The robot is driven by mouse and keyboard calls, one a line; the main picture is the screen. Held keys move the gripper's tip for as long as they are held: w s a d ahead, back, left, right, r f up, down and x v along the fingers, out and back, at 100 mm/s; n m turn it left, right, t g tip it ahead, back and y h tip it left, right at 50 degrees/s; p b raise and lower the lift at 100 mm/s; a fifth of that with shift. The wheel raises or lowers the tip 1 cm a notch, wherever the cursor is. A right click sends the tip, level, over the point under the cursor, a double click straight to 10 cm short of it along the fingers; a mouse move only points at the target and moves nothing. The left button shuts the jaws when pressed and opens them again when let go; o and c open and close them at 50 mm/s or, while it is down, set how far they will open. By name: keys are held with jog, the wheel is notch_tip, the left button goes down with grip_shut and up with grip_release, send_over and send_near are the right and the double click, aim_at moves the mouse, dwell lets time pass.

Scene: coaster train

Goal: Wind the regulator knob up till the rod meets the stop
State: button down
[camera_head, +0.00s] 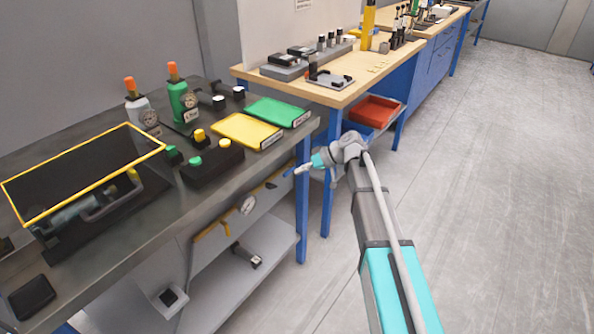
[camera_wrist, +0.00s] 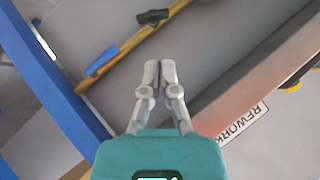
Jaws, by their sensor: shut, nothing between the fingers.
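My gripper (camera_head: 302,170) is shut and empty, in front of the workbench's right end. In the wrist view its two fingertips (camera_wrist: 161,68) are close together. Beyond them runs a yellow pipe (camera_wrist: 130,44) with a black handle (camera_wrist: 153,16) and a blue handle (camera_wrist: 103,62); the fingers appear apart from both. In the head view a round white gauge (camera_head: 247,204) sits on this pipe line under the bench top. I cannot tell which part is the regulator knob; no rod or stop is clearly recognisable.
A blue bench leg (camera_head: 302,215) is near my gripper. A red bin (camera_head: 373,111) is beyond. The floor at right is clear.

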jog(key=c, duration=1)
grip_release()
jog(key=shift+f, duration=0.15)
jog(key=o, duration=0.5)
jog(key=shift+s+a+f+t+y+b, duration=0.1)
jog(key=shift+s+f+t+y+b, duration=0.25)
jog(key=shift+b, duration=0.5)
jog(key=shift+o, duration=1)
jog(key=shift+s+f+b, duration=0.2)
jog(key=shift+f+b, duration=0.2)
jog(key=shift+b, duration=0.15)
jog(key=o, duration=0.3)
jog(key=f+t+y+b, duration=0.1)
jog(key=b, duration=0.1)
jog(key=s+f+t+b, duration=0.1)
jog(key=b, duration=0.1)
jog(key=shift+s+a+y, duration=0.15)
jog(key=shift+s+y, duration=0.15)
jog(key=shift+y, duration=0.05)
jog(key=s+d+f+m+t+y+b, duration=0.2)
jog(key=s+f+t+b, duration=0.2)
jog(key=b, duration=0.8)
jog(key=shift+s+d+f+t, duration=0.2)
jog(key=shift+d+f+t, duration=0.1)
jog(key=shift+t, duration=0.95)
